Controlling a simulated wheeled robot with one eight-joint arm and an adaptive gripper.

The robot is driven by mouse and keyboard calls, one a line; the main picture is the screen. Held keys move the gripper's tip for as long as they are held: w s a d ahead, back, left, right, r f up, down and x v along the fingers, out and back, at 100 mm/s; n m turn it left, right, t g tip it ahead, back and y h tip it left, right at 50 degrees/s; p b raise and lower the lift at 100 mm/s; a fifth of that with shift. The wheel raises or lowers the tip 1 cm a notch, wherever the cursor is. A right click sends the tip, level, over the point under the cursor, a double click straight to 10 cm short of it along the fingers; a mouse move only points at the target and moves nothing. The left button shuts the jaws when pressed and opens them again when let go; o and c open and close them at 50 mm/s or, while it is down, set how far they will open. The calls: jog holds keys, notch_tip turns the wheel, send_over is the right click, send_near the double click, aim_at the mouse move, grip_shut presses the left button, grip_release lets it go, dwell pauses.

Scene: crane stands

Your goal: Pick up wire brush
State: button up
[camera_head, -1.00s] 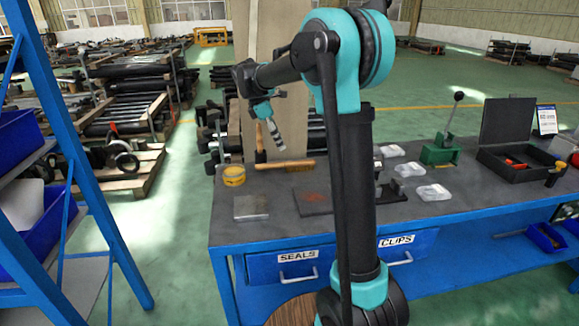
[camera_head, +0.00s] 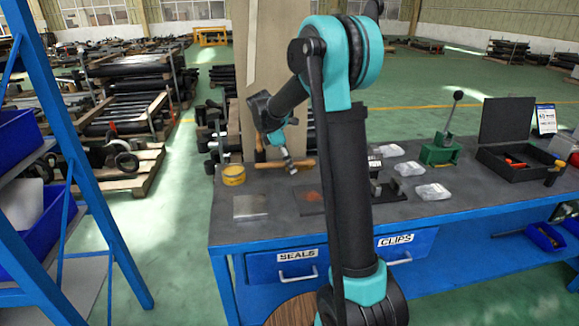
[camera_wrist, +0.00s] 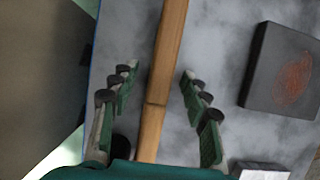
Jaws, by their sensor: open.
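A long wooden strip (camera_head: 270,165), which looks like the wire brush, lies across the back left of the workbench. No bristles can be made out. In the wrist view, the wooden strip (camera_wrist: 164,60) runs lengthwise between the two fingers, with a joint line partway along it. My gripper (camera_wrist: 155,75) is open, one finger on each side of the wood, with gaps on both sides. In the head view, my gripper (camera_head: 290,168) is low over the bench at the strip, partly covering it.
A grey metal block (camera_head: 250,206) and a dark plate with a rusty patch (camera_wrist: 280,70) lie nearby. Clear packets (camera_head: 432,192), a green lever press (camera_head: 440,152) and an open black case (camera_head: 510,163) are farther right.

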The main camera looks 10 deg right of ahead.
jog(key=shift+c, duration=0.6)
grip_shut()
notch_tip(320, 180, up, 20)
dwell(0.4)
